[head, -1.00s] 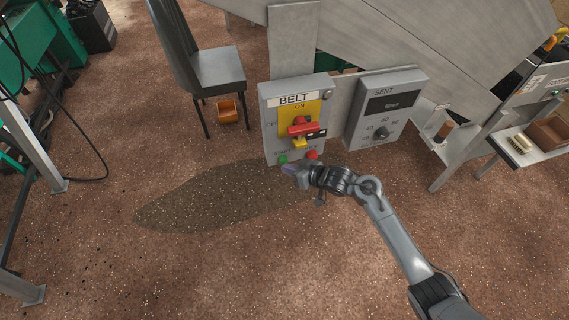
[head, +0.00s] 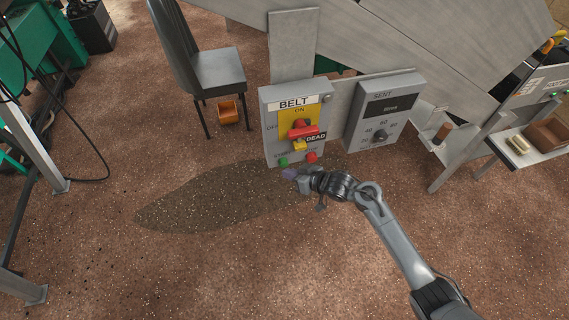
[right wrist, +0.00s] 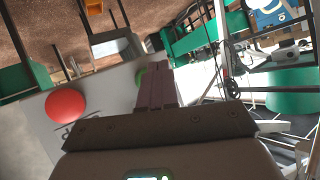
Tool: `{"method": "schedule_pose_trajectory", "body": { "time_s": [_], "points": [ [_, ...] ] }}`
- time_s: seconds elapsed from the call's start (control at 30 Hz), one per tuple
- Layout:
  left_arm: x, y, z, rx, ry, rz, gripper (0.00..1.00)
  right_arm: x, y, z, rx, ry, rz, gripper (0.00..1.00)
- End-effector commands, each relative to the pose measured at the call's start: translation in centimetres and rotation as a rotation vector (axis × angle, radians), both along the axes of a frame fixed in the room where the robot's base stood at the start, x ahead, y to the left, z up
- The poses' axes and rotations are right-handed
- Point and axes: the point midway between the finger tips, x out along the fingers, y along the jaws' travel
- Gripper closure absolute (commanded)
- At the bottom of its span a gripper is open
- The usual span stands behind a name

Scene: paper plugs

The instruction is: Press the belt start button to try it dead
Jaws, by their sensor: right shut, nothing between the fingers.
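The grey BELT box (head: 267,112) stands in the middle of the head view. A green button (head: 283,162) and a red button (head: 311,157) sit along its bottom; the lettering beside them is too small to read. Above them are a red handle (head: 305,132), a yellow lock (head: 299,146) and a black DEAD tag (head: 316,138). My right gripper (head: 291,173) is shut and empty, just in front of and below the green button. In the right wrist view its fingers (right wrist: 155,75) partly cover the green button (right wrist: 140,76); contact cannot be told. The red button (right wrist: 66,106) is clear of them. My left gripper is out of view.
A SENT box (head: 386,110) with a dial stands right of the BELT box. A side shelf (head: 540,152) holds a brown box. The floor in front is open, with a dark patch (head: 220,205).

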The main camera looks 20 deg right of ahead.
Motion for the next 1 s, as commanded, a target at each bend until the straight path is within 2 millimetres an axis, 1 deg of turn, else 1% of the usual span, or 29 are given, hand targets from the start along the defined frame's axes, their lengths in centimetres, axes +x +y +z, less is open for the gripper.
{"method": "schedule_pose_trajectory", "body": {
  "time_s": [0.07,0.4,0.53,0.8,1.0],
  "points": [
    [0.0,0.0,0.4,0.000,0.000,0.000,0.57,-0.3,0.0,0.1,0.000,0.001,0.000,1.00],
    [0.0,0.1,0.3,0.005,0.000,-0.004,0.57,-0.4,0.0,0.0,0.000,0.001,0.000,1.00],
    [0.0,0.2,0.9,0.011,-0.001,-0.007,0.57,-0.8,0.0,0.1,0.000,0.001,0.000,1.00],
    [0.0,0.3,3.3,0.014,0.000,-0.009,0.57,-3.3,0.2,0.3,0.000,0.003,0.001,1.00],
    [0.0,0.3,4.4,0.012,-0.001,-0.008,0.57,-4.8,0.3,0.2,0.000,0.002,0.000,1.00]
  ]
}}
